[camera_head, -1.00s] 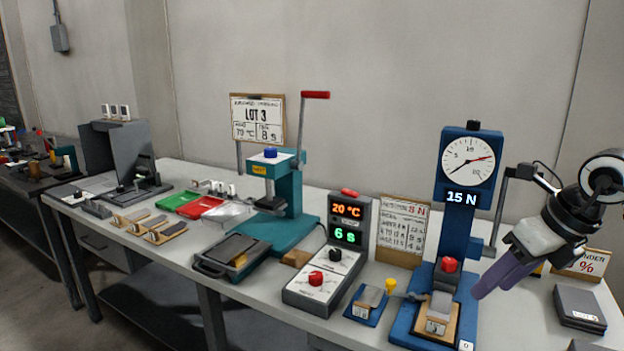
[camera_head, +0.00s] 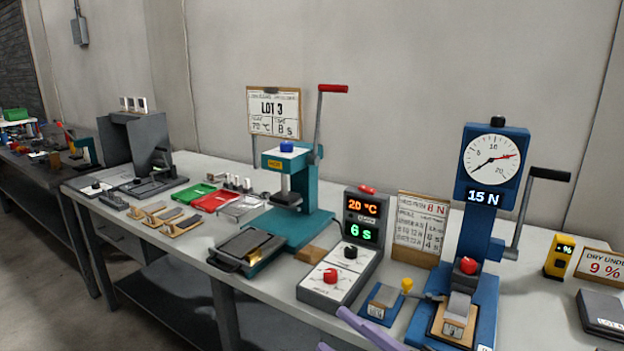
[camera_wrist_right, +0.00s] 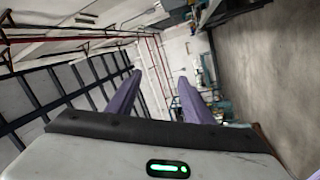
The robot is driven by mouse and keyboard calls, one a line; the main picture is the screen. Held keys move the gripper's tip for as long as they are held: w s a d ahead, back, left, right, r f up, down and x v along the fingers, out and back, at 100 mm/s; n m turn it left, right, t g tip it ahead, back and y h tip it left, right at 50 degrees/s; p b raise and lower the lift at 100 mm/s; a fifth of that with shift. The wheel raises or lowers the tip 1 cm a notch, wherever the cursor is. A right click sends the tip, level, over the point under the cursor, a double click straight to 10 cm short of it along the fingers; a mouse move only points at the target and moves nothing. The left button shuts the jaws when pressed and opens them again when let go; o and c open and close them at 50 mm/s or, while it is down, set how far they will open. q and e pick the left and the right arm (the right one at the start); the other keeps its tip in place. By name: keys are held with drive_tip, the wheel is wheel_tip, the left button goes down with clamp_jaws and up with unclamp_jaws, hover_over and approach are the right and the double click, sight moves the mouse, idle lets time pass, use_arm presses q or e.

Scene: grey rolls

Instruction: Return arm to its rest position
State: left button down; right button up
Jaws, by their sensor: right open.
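My right gripper (camera_head: 340,328) shows at the bottom edge of the head view, left of the blue gauge press. Only parts of its purple fingers are in the picture; the arm behind them is out of frame. In the right wrist view both fingers of the gripper (camera_wrist_right: 160,82) stand apart with nothing between them. That view looks across the room, with its picture tilted. My left gripper is not in view.
The blue gauge press (camera_head: 490,165) reads 15 N, with a grey block in its base. A temperature controller (camera_head: 333,292), a small blue stand (camera_head: 378,306) and a teal press (camera_head: 300,215) stand on the bench.

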drive_tip(key=s+d+f+m+t+h, duration=0.1)
drive_tip(key=d+f+m+h, duration=0.2)
drive_tip(key=f+m+h, duration=0.15)
drive_tip(key=s+d+f+m+t+h, duration=0.1)
drive_tip(key=d+f+m+t+h, duration=0.15)
drive_tip(key=f+m, duration=0.35)
drive_tip(key=s+d+f+m+g+h, duration=0.2)
drive_tip(key=s+f+m+g+h, duration=0.1)
drive_tip(key=s+f, duration=0.6)
drive_tip(key=s+d+f+m+g+h, duration=0.3)
drive_tip(key=s+f+m+g, duration=0.2)
drive_tip(key=f, duration=0.7)
drive_tip(key=s+m, duration=0.2)
drive_tip(key=s, duration=0.2)
drive_tip(key=shift+s+d+f, duration=0.15)
drive_tip(key=shift+d+f, duration=0.1)
